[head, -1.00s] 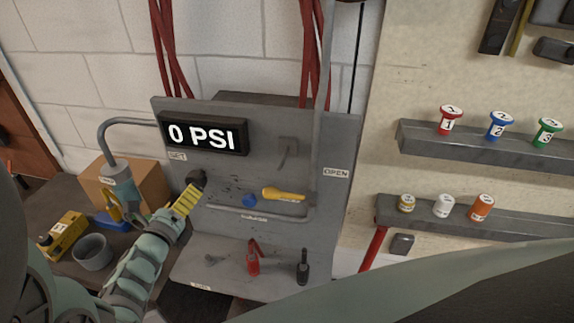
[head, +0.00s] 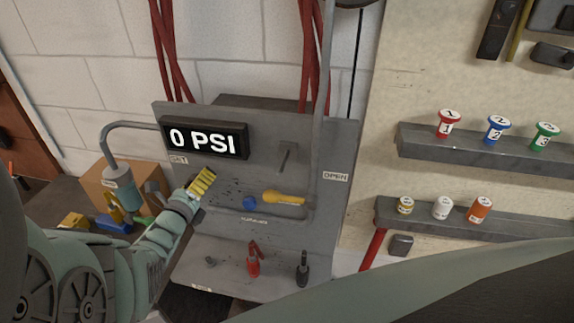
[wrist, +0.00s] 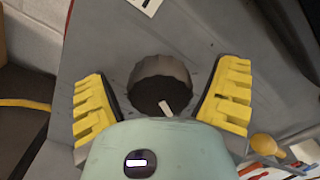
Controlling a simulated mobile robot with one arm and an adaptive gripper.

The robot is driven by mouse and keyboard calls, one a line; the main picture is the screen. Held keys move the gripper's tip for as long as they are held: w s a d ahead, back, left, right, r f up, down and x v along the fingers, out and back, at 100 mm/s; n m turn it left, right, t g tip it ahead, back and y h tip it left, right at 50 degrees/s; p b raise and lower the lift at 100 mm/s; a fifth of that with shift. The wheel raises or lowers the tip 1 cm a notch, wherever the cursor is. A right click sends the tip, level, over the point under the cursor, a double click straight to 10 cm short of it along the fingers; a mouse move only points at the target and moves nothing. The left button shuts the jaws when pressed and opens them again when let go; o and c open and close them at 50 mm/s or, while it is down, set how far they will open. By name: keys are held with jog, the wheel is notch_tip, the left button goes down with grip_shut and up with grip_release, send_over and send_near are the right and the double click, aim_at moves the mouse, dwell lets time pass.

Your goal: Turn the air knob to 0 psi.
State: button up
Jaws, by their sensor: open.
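The air knob (wrist: 160,82) is a dark round knob with a pale pointer mark, on the grey panel (head: 300,235). In the wrist view it sits between the yellow fingers of my open gripper (wrist: 163,95), with a visible gap on each side. In the head view my gripper (head: 201,182) is at the panel's left, below the display, and hides the knob. The display (head: 204,138) reads 0 PSI.
A yellow-handled valve (head: 284,198) and a blue knob (head: 249,202) are right of my gripper. A red tool (head: 255,260) and a black tool (head: 303,268) stand on the lower ledge. A cardboard box (head: 95,178) is at the left. Shelves with spools are at the right.

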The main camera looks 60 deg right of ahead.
jog(key=shift+w+d, duration=0.1)
jog(key=shift+d, duration=0.2)
jog(key=shift+c, duration=0.3)
jog(key=c, duration=1.1)
